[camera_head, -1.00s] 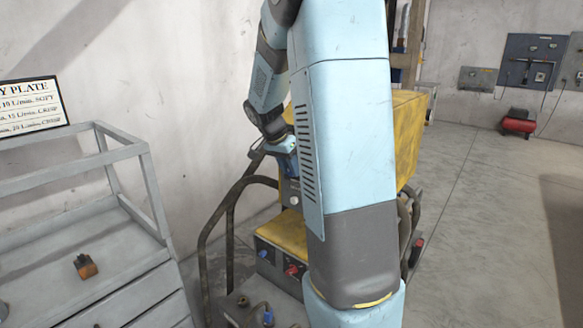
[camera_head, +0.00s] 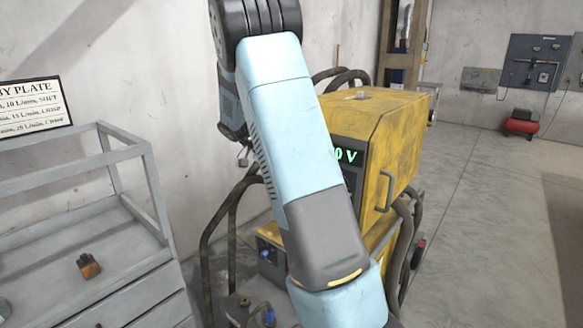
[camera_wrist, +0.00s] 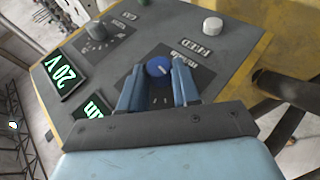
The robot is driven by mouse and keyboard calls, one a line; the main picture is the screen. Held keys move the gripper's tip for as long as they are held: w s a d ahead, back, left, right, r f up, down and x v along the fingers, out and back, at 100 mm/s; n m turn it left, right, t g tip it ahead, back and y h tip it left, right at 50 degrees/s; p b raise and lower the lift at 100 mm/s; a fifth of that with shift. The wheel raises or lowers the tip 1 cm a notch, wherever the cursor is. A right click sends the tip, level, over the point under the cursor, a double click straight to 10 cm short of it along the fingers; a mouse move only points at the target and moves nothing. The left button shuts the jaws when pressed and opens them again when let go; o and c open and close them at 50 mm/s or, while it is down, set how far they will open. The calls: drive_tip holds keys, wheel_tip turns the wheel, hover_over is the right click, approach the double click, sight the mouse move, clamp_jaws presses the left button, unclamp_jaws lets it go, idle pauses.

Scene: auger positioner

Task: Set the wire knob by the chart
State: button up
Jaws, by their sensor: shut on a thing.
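In the wrist view, a round blue knob (camera_wrist: 158,67) with a white mark sits on the dark panel between the two fingers of my gripper (camera_wrist: 158,78), which is shut on it. I cannot read its label surely. A lit green display (camera_wrist: 66,78) reads "20 V", and a second display (camera_wrist: 90,110), ending in "min", is partly hidden by my gripper. The chart (camera_head: 32,104) stands at the left of the head view, its left side cut off; lines end in "L/min" with SOFT or CRISP. In the head view my arm hides the gripper and knob.
The yellow machine (camera_head: 400,135) carries the panel.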

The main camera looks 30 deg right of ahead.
drive_tip(key=shift+w+a+f, duration=0.15)
drive_tip(key=shift+a+f, duration=0.1)
drive_tip(key=shift+a, duration=0.05)
drive_tip(key=o, duration=0.8)
drive_tip(key=shift+w, duration=0.1)
drive_tip(key=shift+o, duration=1.2)
drive_tip(key=shift+d, duration=0.1)
drive_tip(key=shift+r+g, duration=0.15)
drive_tip(key=shift+g, duration=0.15)
drive_tip(key=v, duration=1.3)
drive_tip(key=shift+a, duration=0.4)
